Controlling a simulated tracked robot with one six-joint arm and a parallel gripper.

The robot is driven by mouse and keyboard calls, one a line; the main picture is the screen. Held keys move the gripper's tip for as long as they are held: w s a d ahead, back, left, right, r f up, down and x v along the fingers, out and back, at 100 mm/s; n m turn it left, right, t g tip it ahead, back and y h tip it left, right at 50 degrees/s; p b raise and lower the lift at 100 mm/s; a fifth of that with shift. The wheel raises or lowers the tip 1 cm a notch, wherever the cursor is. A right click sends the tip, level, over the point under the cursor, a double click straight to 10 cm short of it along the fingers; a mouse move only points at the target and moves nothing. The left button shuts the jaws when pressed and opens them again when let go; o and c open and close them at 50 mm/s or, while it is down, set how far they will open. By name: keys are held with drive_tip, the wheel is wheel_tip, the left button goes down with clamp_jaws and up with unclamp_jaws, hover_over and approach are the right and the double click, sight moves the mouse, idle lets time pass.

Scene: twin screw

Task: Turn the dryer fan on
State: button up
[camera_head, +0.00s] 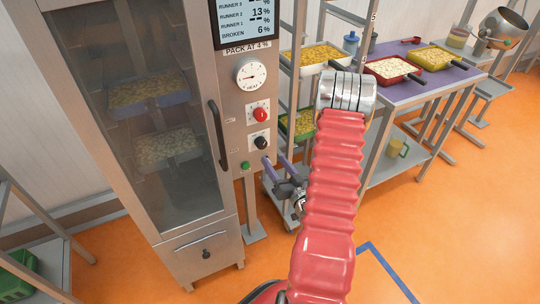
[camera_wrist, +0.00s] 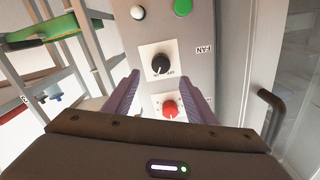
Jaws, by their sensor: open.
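The dryer (camera_head: 140,120) stands at left with a steel control panel on its right side. The black fan knob (camera_head: 261,143) sits on a white plate below the red knob (camera_head: 260,114). In the wrist view the black knob (camera_wrist: 160,65) is beside an upside-down "FAN" label, with the red knob (camera_wrist: 170,108) beneath it. My gripper (camera_head: 274,160) is open and empty, just below and right of the black knob in the head view. In the wrist view its purple fingertips (camera_wrist: 159,75) line up on either side of the black knob, apparently short of it. The knob's setting is too small to tell.
A green button (camera_head: 245,165) is below the knobs. The dryer's door handle (camera_head: 218,135) is left of the panel. A gauge (camera_head: 251,74) and a display (camera_head: 244,22) are above. A rack and purple-topped table (camera_head: 420,88) with food trays stand right.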

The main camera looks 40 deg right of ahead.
drive_tip(key=shift+v, duration=1.95)
drive_tip(key=s+f+g+y, duration=0.1)
drive_tip(key=s+f+g, duration=0.3)
drive_tip(key=f+g, duration=0.25)
drive_tip(key=s+f+g+y, duration=0.1)
drive_tip(key=s+f+g, duration=0.35)
drive_tip(key=f, duration=0.35)
drive_tip(key=s+a+r+n+y, duration=0.1)
drive_tip(key=a+r+n, duration=0.2)
drive_tip(key=a+r, duration=1.3)
drive_tip(key=s+a+r+n+y, duration=0.2)
drive_tip(key=a+r+n, duration=0.2)
drive_tip(key=a+r, duration=1.3)
wheel_tip(320, 180, up, 6)
drive_tip(key=shift+a+r+g, duration=0.2)
drive_tip(key=shift+a+g, duration=0.05)
drive_tip(key=shift+g, duration=0.15)
